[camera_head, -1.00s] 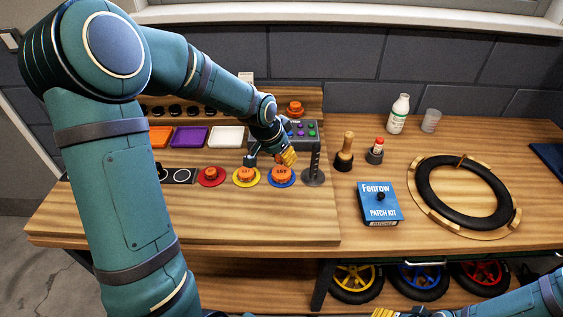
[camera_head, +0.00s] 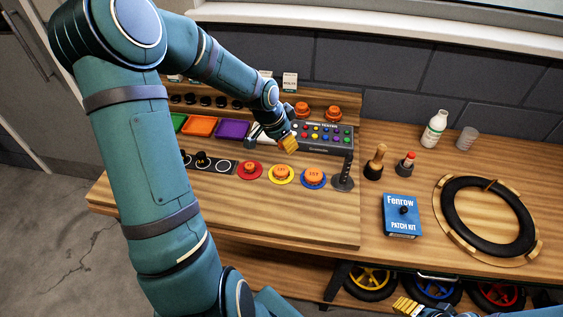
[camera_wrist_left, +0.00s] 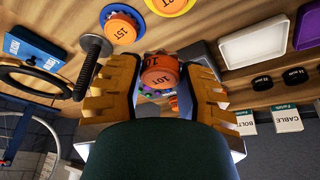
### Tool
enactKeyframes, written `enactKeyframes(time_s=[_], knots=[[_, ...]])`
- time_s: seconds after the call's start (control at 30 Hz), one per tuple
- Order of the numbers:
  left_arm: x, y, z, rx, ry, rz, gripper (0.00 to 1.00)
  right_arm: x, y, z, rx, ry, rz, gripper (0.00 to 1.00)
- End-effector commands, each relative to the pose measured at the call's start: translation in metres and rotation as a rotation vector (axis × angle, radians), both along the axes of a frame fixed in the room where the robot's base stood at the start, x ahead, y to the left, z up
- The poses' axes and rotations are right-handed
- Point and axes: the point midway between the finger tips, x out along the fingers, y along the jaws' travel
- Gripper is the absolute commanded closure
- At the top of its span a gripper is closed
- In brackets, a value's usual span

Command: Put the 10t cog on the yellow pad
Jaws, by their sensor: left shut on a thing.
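My left gripper (camera_head: 289,144) is above the bench, behind the pads, in front of the grey tester. In the left wrist view its yellow fingers (camera_wrist_left: 157,92) are shut on an orange cog, apparently the 10t cog (camera_wrist_left: 161,72); its lettering is upside down. The yellow pad (camera_head: 281,184) lies between the red pad (camera_head: 250,179) and the blue pad (camera_head: 314,187). An orange cog (camera_head: 282,173) sits on the yellow pad, and a 15T cog (camera_head: 314,175) on the blue one. My right gripper (camera_head: 406,306) shows only partly at the bottom edge.
A black post (camera_head: 345,172) stands right of the blue pad. Two orange cogs rest on the rear ledge, including one cog (camera_head: 333,113) above the tester (camera_head: 325,134). The blue patch kit (camera_head: 401,216) lies to the right. Bare wood lies in front of the pads.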

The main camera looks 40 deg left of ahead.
Motion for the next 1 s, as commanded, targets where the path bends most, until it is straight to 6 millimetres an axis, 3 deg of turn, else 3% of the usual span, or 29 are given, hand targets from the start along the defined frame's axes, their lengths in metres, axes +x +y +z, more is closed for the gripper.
enactKeyframes(time_s=[0.17,0.43,0.67,0.9,1.0], knots=[[-0.006,0.006,-0.004,-0.002,0.001,0.0,0.9,0.002,0.0,0.007,0.0,-0.004,-0.004,0.39],[-0.007,0.007,-0.051,-0.002,0.002,-0.001,0.9,0.002,0.0,-0.006,-0.002,-0.003,-0.004,0.39],[-0.006,0.007,-0.068,-0.001,0.0,0.001,0.9,0.002,0.0,-0.01,-0.003,-0.002,-0.004,0.39],[-0.006,0.006,-0.098,-0.002,0.002,-0.002,0.91,0.002,0.0,-0.018,-0.005,-0.002,-0.004,0.39],[-0.006,0.007,-0.101,-0.001,-0.001,0.0,0.91,0.002,0.001,-0.018,-0.005,-0.002,-0.003,0.39]])
